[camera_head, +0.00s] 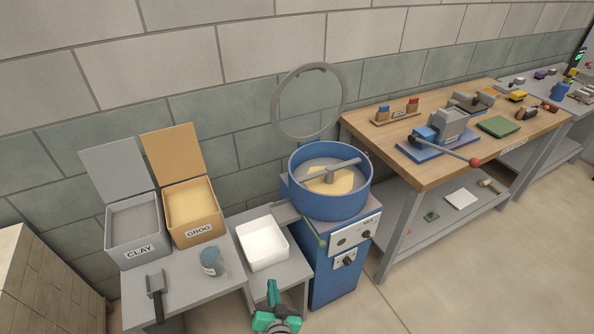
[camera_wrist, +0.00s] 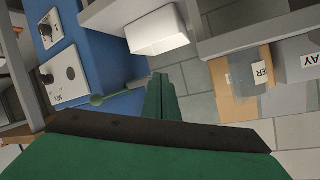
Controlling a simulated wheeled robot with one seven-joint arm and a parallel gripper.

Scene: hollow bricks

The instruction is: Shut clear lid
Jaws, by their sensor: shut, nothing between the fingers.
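The clear lid (camera_head: 274,102) is a see-through disc with a grey rim, standing raised and upright behind the blue mixer drum (camera_head: 364,196) in the head view. The drum is open at the top and shows a grey paddle over tan material. My gripper (camera_head: 272,290) is green and sits low at the bottom centre of the head view, in front of the white tub and left of the mixer cabinet, well below the lid. In the wrist view my gripper (camera_wrist: 161,82) has its fingers together with nothing between them. The lid is not in the wrist view.
A white tub (camera_head: 263,246) stands on a low shelf left of the mixer. CLAY (camera_head: 136,236) and GROG (camera_head: 198,222) bins with raised lids, a scoop (camera_head: 156,284) and a jar (camera_head: 211,262) are on the left table. A wooden workbench (camera_head: 440,165) with tools stands at right.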

